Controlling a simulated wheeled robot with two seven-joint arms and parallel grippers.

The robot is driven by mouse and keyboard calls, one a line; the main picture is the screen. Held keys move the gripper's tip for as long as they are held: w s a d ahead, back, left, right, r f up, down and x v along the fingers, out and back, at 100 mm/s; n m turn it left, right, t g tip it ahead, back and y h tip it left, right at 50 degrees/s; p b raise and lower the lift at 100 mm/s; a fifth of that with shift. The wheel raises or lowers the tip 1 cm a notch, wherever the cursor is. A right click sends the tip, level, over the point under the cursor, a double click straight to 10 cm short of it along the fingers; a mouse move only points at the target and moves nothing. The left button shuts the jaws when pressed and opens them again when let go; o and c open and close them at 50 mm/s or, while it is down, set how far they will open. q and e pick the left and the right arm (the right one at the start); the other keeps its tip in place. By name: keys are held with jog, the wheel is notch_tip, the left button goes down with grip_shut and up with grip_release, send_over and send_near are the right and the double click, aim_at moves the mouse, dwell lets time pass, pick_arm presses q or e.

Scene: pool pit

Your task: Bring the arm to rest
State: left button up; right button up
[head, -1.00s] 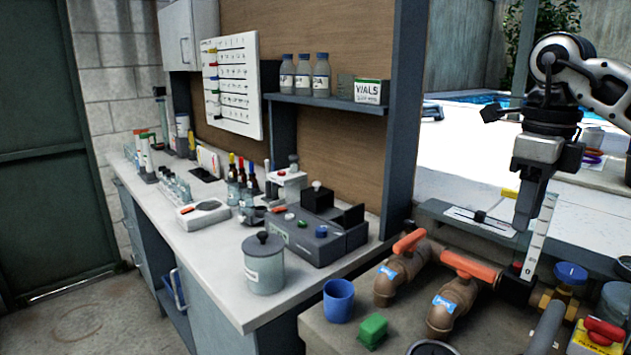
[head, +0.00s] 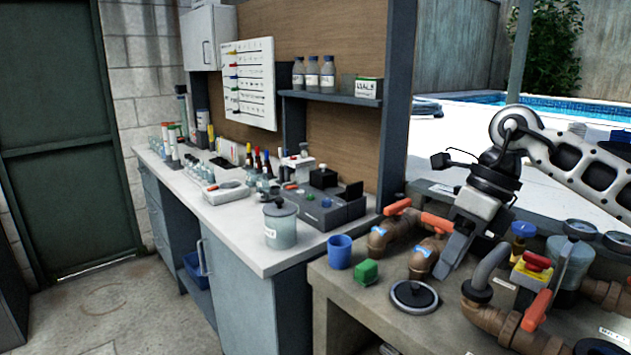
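My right arm comes in from the right edge of the head view. Its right gripper (head: 457,258) points down and to the left, over the pipes on the stone ledge. The fingers look like one grey block from this side, so I cannot tell whether they are open or shut. No held object shows at the fingertips. My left gripper is not in view.
Brown pipes with orange handles (head: 437,221) lie close around the gripper. A blue cup (head: 339,251), a green block (head: 366,272) and a round dark lid (head: 414,295) are on the ledge (head: 345,285). A lidded jar (head: 280,228) stands on the white counter (head: 222,222).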

jog(key=s+a+f+m+y, duration=0.2)
jog(key=a+y, duration=0.3)
jog(key=a, duration=0.2)
jog(key=s+a+f+m+y, duration=0.2)
jog(key=s+a+y, duration=0.1)
jog(key=a+y, duration=0.3)
jog(key=s+a+f+m+y, duration=0.2)
jog(key=a+m+y, duration=0.15)
jog(key=a, duration=0.45)
jog(key=w+d+f+m+t+h, duration=0.1)
jog(key=d+f+m+t+h, duration=0.35)
jog(key=f+m+t, duration=0.6)
jog(key=d+f+m+t+h, duration=0.4)
jog(key=m+t, duration=0.3)
jog(key=m, duration=0.9)
jog(key=s+d+f+m+g+h, duration=0.3)
jog(key=s+d+f+m, duration=0.1)
jog(key=s+f, duration=0.3)
jog(key=s+d+f+m+g+h, duration=0.3)
jog(key=s+d+f+m+h, duration=0.1)
jog(key=s+f, duration=0.3)
jog(key=shift+s+f+m+g+h, duration=0.2)
jog(key=shift+f+m+g+h, duration=0.15)
jog(key=shift+f+m, duration=0.45)
jog(key=shift+f, duration=0.1)
